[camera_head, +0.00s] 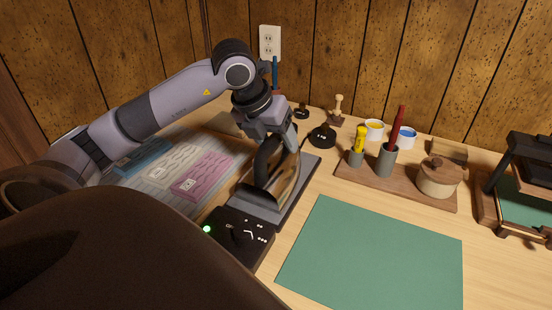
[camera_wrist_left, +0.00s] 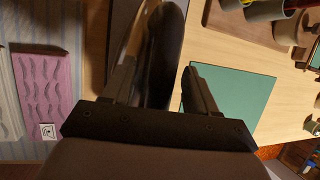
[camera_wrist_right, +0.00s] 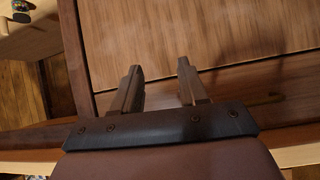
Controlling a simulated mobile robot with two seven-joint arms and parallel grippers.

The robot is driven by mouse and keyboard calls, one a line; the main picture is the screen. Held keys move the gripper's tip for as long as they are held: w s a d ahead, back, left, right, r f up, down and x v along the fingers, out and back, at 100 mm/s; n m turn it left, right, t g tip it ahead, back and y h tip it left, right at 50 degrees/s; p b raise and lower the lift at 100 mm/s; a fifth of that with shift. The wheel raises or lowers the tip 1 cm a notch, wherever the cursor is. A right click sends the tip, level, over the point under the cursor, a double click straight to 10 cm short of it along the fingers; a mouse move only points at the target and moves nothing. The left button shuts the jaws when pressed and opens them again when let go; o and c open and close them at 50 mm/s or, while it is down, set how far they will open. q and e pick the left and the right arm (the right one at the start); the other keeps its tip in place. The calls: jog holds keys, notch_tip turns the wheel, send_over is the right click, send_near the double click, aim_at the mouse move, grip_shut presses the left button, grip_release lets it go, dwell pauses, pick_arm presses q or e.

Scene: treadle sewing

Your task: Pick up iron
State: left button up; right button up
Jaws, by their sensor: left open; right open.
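In the left wrist view the iron's dark curved body (camera_wrist_left: 165,60) shows between the two fingers of the open left gripper (camera_wrist_left: 160,82). I cannot tell whether either finger touches it. My right gripper (camera_wrist_right: 161,72) is open and empty in the right wrist view, in front of a wooden panel. It is not in the head view.
The stand has a black control box (camera_head: 240,238) with a green light. Pink fabric (camera_head: 203,177) lies left of the iron. A green mat (camera_head: 372,260) lies to the right. Behind it is a wooden tray (camera_head: 354,176) with cups and a lidded pot (camera_head: 438,178). A paneled wall closes the back.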

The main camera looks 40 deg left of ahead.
pick_arm(q)
jog(key=shift+f, duration=0.15)
grip_shut()
jog(key=shift+w, duration=0.1)
jog(key=shift+r, duration=0.25)
